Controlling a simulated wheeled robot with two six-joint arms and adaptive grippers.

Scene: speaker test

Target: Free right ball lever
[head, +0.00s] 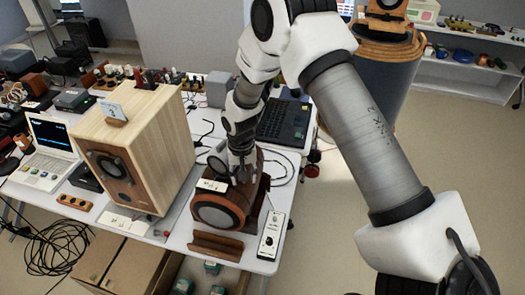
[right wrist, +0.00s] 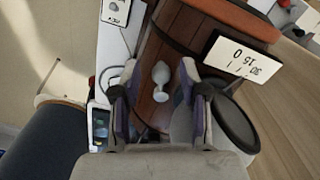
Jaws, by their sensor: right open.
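My right gripper (head: 243,172) reaches down over the top of a small reddish-brown wooden speaker (head: 248,197). The wooden top also shows in the right wrist view (right wrist: 166,45). There a pale grey ball lever (right wrist: 161,78) stands between the open fingers of my right gripper (right wrist: 160,105), apart from both. In the head view the gripper hides most of the lever area. My left gripper is not in view.
A large pale wooden speaker (head: 135,145) stands left of the small one. A white control box (head: 271,235) lies at the front right table edge. A card (right wrist: 238,58) stands close to the right finger.

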